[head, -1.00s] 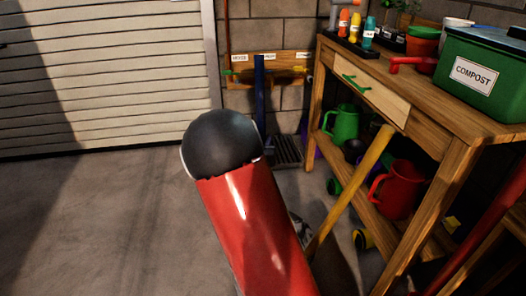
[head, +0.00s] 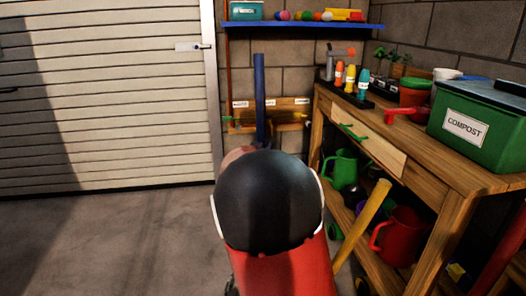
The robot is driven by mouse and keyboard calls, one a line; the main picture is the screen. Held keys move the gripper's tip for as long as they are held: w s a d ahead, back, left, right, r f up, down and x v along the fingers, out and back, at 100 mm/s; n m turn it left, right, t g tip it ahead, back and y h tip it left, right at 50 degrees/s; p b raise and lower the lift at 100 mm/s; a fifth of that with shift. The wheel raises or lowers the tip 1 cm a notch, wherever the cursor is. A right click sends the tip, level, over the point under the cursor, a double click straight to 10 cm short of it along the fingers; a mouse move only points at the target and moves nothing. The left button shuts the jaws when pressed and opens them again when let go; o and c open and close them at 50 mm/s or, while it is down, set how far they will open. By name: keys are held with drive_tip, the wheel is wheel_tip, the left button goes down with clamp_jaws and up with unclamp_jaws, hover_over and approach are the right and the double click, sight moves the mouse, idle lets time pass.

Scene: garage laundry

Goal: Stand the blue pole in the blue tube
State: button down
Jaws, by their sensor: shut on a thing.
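The blue pole (head: 260,95) stands upright in the head view, in front of the labelled wall board. Its lower part is hidden behind my red arm with its dark rounded joint. I cannot see a blue tube; the floor below the pole is mostly covered by my arm. My gripper is hidden behind the arm, so its jaws and what is between them do not show.
A wooden workbench (head: 412,147) stands at right with a green compost bin (head: 470,118) on it. A yellow pole (head: 362,225) leans by its lower shelf, near a red watering can (head: 402,238). A blue shelf (head: 300,25) is above. Floor at left is clear.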

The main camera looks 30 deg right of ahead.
sight(259, 103)
drive_tip(key=r+p, duration=0.1)
drive_tip(key=r, duration=0.1)
drive_tip(key=r+p, duration=0.2)
drive_tip(key=w+r+p, duration=0.1)
drive_tip(key=r+p, duration=0.1)
drive_tip(key=shift+d+r, duration=0.15)
drive_tip(key=shift+w+d+r+p, duration=0.15)
drive_tip(key=shift+w+r, duration=0.1)
drive_tip(key=shift+r, duration=0.95)
drive_tip(key=shift+w+r+p, duration=0.1)
drive_tip(key=shift+w+r, duration=0.2)
drive_tip(key=shift+r, duration=0.95)
drive_tip(key=shift+w+d+r+p, duration=0.15)
drive_tip(key=shift+w+r, duration=0.1)
drive_tip(key=shift+r, duration=0.95)
drive_tip(key=shift+a, duration=0.1)
